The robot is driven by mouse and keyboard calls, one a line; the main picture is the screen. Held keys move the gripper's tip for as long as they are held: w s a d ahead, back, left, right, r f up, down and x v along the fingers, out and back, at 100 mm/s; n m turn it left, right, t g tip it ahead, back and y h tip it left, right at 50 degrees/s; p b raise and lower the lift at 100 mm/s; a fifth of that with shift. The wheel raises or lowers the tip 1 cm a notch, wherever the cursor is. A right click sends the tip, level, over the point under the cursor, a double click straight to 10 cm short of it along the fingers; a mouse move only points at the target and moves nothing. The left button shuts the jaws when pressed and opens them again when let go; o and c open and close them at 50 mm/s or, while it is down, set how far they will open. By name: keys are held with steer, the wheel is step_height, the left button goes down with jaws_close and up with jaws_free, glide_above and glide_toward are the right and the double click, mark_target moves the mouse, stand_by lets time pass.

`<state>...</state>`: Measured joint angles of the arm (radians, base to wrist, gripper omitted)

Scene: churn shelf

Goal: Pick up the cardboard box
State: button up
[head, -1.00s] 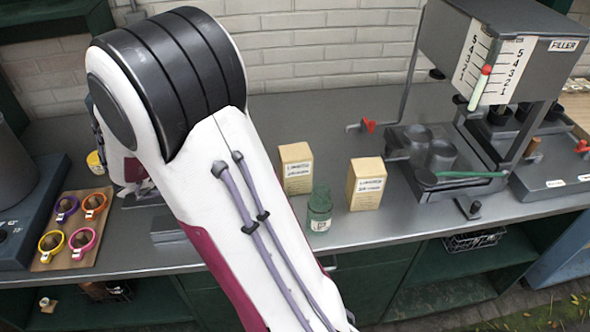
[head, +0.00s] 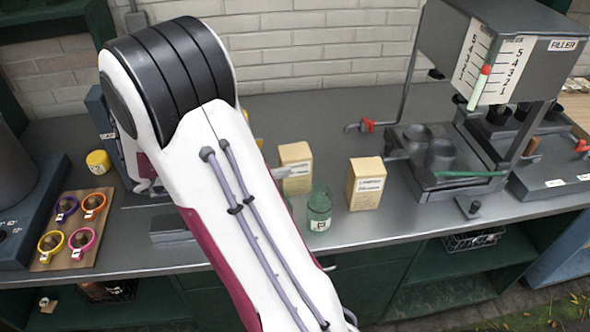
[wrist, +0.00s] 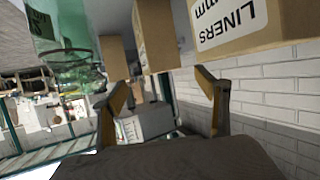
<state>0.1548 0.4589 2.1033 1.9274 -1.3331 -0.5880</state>
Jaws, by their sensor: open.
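Two tan cardboard boxes with printed labels stand upright on the grey counter in the head view: a left one (head: 297,153) and a right one (head: 367,184). In the wrist view a box labelled LINERS (wrist: 238,25) appears upside down and close at the top right. Another box (wrist: 155,38) is at the top middle, with a further one (wrist: 114,57) left of it. My gripper (wrist: 160,93) is open and empty, its two fingers apart below these boxes in the picture. In the head view my arm hides most of it; a grey tip shows by the left box.
A green glass jar (head: 319,209) stands between the two boxes near the counter's front; green glass also fills the wrist view's upper left (wrist: 62,30). A filler machine (head: 500,50) stands right. A board with coloured rings (head: 73,250) and a yellow pot (head: 98,162) are left.

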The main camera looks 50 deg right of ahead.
mark_target(292, 152)
steer(key=shift+s+d+f, duration=0.2)
steer(key=shift+d+f, duration=0.05)
steer(key=shift+d, duration=0.25)
steer(key=shift+d, duration=0.1)
steer(key=shift+s+d+f, duration=0.15)
steer(key=shift+s+d, duration=0.15)
steer(key=shift+d, duration=0.5)
steer(key=shift+s+d+f, duration=0.1)
steer(key=shift+s+d, duration=0.2)
steer(key=shift+d, duration=0.45)
steer(key=shift+x, duration=0.9)
jaws_close()
